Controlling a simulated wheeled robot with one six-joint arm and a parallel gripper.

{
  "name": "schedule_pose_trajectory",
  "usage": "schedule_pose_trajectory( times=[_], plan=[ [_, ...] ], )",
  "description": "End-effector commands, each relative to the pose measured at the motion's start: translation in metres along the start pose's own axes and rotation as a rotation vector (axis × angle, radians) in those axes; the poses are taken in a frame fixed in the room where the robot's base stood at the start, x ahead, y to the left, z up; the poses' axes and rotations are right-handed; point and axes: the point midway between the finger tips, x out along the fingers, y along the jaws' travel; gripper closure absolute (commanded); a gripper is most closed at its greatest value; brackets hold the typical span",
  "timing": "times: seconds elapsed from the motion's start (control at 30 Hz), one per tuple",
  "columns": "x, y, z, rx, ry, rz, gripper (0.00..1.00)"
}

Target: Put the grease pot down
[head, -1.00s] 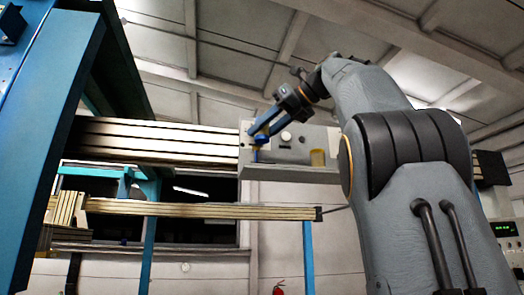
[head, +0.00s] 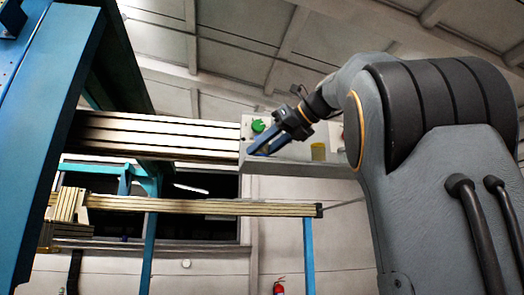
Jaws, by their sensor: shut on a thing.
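My gripper (head: 262,147) is at the end of my arm, reaching left and down to a grey carriage with a ledge (head: 290,168). It is shut on a small dark blue thing, which I take to be the grease pot (head: 263,151). The fingers hide most of it. It is close over the left part of the ledge; I cannot tell whether it touches. A yellow pot-like cylinder (head: 318,151) stands upright on the same ledge, to the right and apart from my gripper.
A green knob (head: 258,126) is on the carriage's back plate, just above my fingers. A long pale rail (head: 160,137) runs left from the carriage to a blue upright (head: 50,130). A lower rail (head: 200,208) crosses below. The ledge between gripper and cylinder looks clear.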

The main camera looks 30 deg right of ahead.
Motion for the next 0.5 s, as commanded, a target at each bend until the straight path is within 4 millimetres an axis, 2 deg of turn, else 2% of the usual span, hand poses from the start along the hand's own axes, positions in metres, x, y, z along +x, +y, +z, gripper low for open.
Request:
schedule_pose_trajectory(
  times=[0.5],
  plan=[
    [0.0027, -0.0001, -0.0054, -0.002, -0.001, -0.001, 0.92]
  ],
)
